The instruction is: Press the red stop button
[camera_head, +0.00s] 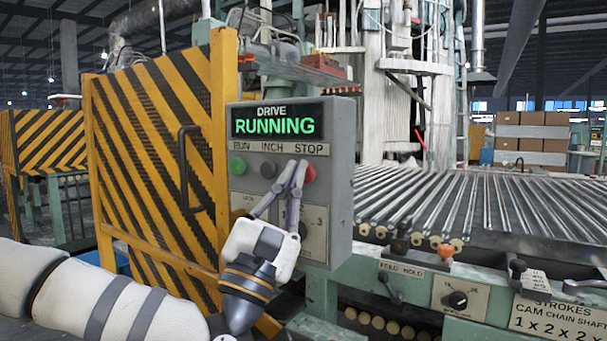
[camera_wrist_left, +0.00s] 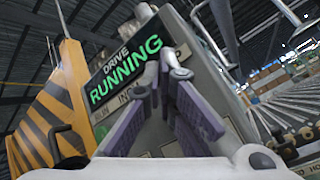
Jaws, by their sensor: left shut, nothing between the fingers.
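The grey control box (camera_head: 343,150) has a green lit display (camera_head: 274,122) reading DRIVE RUNNING. Below it sit a green button (camera_head: 238,167), a dark button (camera_head: 268,168) under INCH, and the red stop button (camera_head: 310,173) under STOP. My left gripper (camera_head: 298,165) is shut and empty, its fingertips in front of the panel just left of the red button, covering part of it. I cannot tell whether they touch it. In the left wrist view, the left gripper (camera_wrist_left: 163,68) points at the panel below the display (camera_wrist_left: 125,70), and the red button is hidden. My right gripper is out of view.
A yellow-and-black striped guard (camera_head: 150,170) with a dark handle stands left of the box.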

